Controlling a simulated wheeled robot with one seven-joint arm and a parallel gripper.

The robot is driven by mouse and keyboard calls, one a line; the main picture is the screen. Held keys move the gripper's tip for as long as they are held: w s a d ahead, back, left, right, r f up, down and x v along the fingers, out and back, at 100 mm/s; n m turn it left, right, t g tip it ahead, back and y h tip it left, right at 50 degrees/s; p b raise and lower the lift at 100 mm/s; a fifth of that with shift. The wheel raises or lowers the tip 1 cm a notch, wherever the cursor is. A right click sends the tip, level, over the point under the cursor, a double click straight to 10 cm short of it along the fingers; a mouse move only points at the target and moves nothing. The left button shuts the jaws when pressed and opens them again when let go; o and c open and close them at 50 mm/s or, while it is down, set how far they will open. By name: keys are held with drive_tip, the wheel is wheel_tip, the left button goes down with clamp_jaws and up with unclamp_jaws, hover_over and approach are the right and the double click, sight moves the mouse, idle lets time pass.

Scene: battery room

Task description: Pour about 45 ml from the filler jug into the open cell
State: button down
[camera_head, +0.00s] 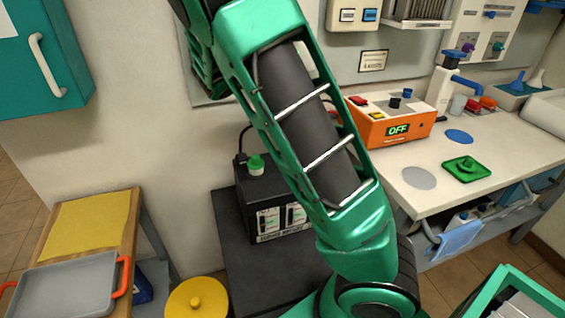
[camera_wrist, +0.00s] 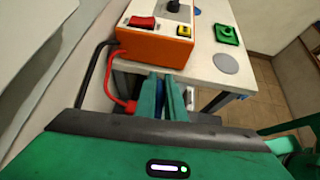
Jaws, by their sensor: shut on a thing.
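The black battery (camera_head: 262,205) stands on a dark stand, left of my arm in the head view. A green and white cap (camera_head: 256,163) shows on its top; my arm hides its right part, and I cannot make out an open cell. My gripper (camera_wrist: 165,92) shows in the wrist view as two green fingers close together, below the orange charger. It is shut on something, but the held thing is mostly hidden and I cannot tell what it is. The head view does not show the fingertips. I cannot clearly identify the filler jug in either view.
The orange charger (camera_head: 395,128) reads OFF on the bench (camera_head: 450,193). A red lead (camera_wrist: 121,88) runs close left of my fingers. A green tray (camera_head: 466,170) is on the bench. A grey tray (camera_head: 65,285) and a yellow lid (camera_head: 197,298) are at lower left.

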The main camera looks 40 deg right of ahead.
drive_tip(key=shift+w+a+f+h+p, duration=0.1)
drive_tip(key=shift+w+a+h+p, duration=0.1)
drive_tip(key=shift+a+h+p, duration=0.75)
idle(0.9)
drive_tip(key=shift+s+d+g+h, duration=0.15)
drive_tip(key=shift+d+g+h, duration=0.2)
drive_tip(key=shift+d, duration=0.6)
idle(0.4)
drive_tip(key=shift+a+f+h+p, duration=0.1)
drive_tip(key=shift+a+h+p, duration=0.05)
drive_tip(key=shift+h+p, duration=0.4)
idle(1.2)
drive_tip(key=y, duration=0.1)
drive_tip(key=d+y, duration=0.2)
drive_tip(key=shift+s+d+r+y, duration=0.2)
drive_tip(key=shift+s+r+y, duration=0.05)
drive_tip(key=shift+s, duration=0.05)
drive_tip(key=shift+d+f+t+y, duration=0.1)
drive_tip(key=shift+d+t+y, duration=0.2)
drive_tip(key=shift+y, duration=0.35)
drive_tip(key=shift+d+f+t+y, duration=0.1)
drive_tip(key=shift+t+y, duration=0.25)
drive_tip(key=shift+y, duration=0.3)
drive_tip(key=shift+s, duration=0.1)
